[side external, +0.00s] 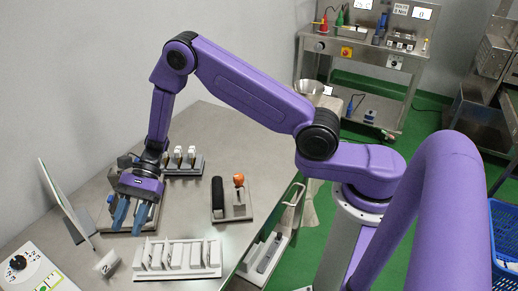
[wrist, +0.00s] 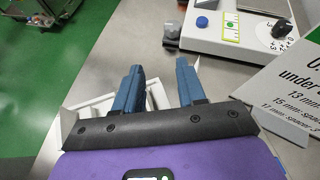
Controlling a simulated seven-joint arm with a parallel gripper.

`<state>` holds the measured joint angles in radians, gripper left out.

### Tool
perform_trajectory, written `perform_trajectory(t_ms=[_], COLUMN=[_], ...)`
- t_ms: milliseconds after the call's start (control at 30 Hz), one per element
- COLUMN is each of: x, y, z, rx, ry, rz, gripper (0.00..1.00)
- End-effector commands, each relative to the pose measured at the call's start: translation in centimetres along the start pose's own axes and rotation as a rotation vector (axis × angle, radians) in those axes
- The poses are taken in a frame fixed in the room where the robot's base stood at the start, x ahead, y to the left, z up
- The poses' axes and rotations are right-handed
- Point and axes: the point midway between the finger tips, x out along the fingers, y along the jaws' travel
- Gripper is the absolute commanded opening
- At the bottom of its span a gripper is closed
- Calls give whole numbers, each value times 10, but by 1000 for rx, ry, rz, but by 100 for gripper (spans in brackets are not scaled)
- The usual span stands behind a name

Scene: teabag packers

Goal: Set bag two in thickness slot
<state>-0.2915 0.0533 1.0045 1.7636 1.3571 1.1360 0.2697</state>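My gripper (side external: 131,218) is over a low grey tray (side external: 108,221) on the steel table, with its two blue fingers pointing down. In the wrist view the fingers (wrist: 160,72) are apart, with no object clearly held between them. A white slotted rack (side external: 178,272) with several upright pieces stands in front of my gripper, apart from it. I cannot tell which piece is bag two or which slot is the thickness slot.
A holder (side external: 184,170) with several white-and-yellow pieces stands behind my gripper. A black roll (side external: 217,197) and an orange knob (side external: 238,179) are to the right. A leaning panel (side external: 66,203) and a control box (wrist: 240,30) are close by. The table's middle is partly clear.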

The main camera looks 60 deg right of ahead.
Motion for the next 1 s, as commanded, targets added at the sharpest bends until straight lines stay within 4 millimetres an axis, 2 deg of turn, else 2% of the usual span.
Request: perform_trajectory(t_ms=[33,100,400,700,1000], x=[-4,-7,-38,-87,-146], y=[10,26,106,191,266], z=[14,30,80,106,112], rx=[-66,-155,-554,-977,-1423], ry=[18,42,138,224,304], rz=[54,134,455,743,993], gripper=[40,40,40,40,40])
